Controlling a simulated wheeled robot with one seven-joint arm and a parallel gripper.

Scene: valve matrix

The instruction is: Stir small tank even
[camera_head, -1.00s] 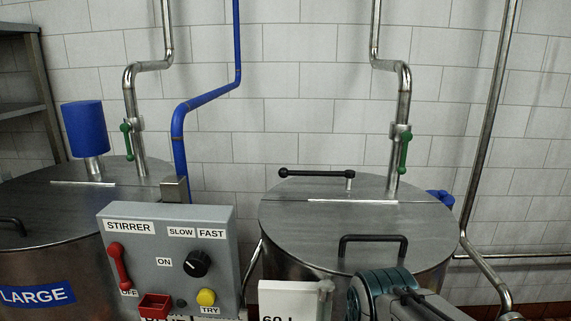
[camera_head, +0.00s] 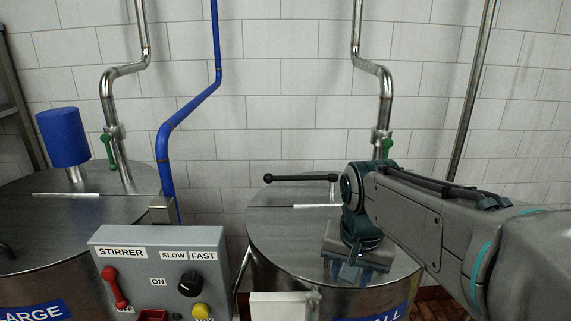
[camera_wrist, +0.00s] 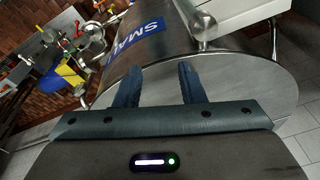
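The small tank (camera_head: 270,248) is a round steel tank at the right in the head view, with a flat lid and a blue label partly in view. A black crank handle (camera_head: 300,178) with a ball end lies across the back of its lid on a short post. My gripper (camera_head: 358,272) is over the front part of the lid, fingers pointing down, in front of the crank. In the wrist view my gripper (camera_wrist: 158,85) has its two fingers apart with nothing between them; the steel disc of the tank (camera_wrist: 235,85) and its blue SMALL label (camera_wrist: 137,42) lie beyond. My arm hides the lid's right side.
A grey STIRRER box (camera_head: 140,260) with a red lever, black knob and yellow button stands left of the small tank. The large tank (camera_head: 100,212) with a blue motor (camera_head: 63,137) is further left. Steel pipes with green valve handles (camera_head: 388,147) rise behind.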

